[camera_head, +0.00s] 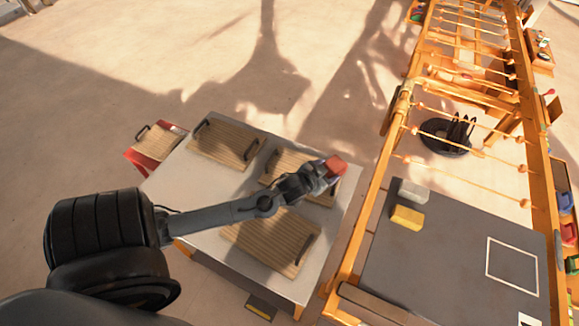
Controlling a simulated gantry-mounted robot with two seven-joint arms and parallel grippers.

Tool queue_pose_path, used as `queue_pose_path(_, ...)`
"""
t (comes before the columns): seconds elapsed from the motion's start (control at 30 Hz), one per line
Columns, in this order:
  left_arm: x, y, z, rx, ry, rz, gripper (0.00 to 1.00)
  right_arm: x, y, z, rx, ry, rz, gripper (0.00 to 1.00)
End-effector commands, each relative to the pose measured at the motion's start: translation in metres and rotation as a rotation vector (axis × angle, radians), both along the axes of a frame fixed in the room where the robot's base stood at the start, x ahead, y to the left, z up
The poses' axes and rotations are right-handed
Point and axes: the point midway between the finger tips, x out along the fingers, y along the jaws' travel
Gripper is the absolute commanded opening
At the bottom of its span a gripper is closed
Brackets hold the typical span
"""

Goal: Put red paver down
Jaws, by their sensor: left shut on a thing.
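My left gripper (325,172) is shut on the red paver (337,164). It holds the paver over the right side of the grey table, near a wooden tray (292,158); I cannot tell the exact height. The arm covers part of that tray. A yellow paver (407,217) and a grey paver (413,192) lie beside each other on the dark press table (440,270) at the right. A white outlined square (512,268) is marked on that table and is empty. My right gripper is not in view.
The grey table (190,190) also bears wooden trays at the upper left (226,143) and the front (270,243). An orange frame (372,215) with cross bars runs between the table and the dark surface. A red cart with a wooden tray (158,141) stands at left.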

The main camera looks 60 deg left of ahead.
Motion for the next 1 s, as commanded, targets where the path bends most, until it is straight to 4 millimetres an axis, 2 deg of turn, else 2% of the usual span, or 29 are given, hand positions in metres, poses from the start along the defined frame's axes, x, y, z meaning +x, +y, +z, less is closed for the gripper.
queue_pose_path(0.13,-0.004,0.017,-0.006,0.004,-0.003,0.006,0.00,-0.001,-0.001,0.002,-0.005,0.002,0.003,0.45)
queue_pose_path(0.4,-0.018,0.065,-0.036,0.004,-0.003,0.008,0.00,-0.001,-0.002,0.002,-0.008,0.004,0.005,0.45)
queue_pose_path(0.6,-0.026,0.094,-0.054,0.003,-0.005,0.006,0.00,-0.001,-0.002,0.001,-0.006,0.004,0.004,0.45)
queue_pose_path(0.8,-0.030,0.107,-0.063,0.001,-0.005,0.006,0.00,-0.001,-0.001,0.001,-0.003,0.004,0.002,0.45)
queue_pose_path(1.0,-0.030,0.109,-0.071,0.000,-0.007,0.006,0.00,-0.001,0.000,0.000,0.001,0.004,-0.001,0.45)
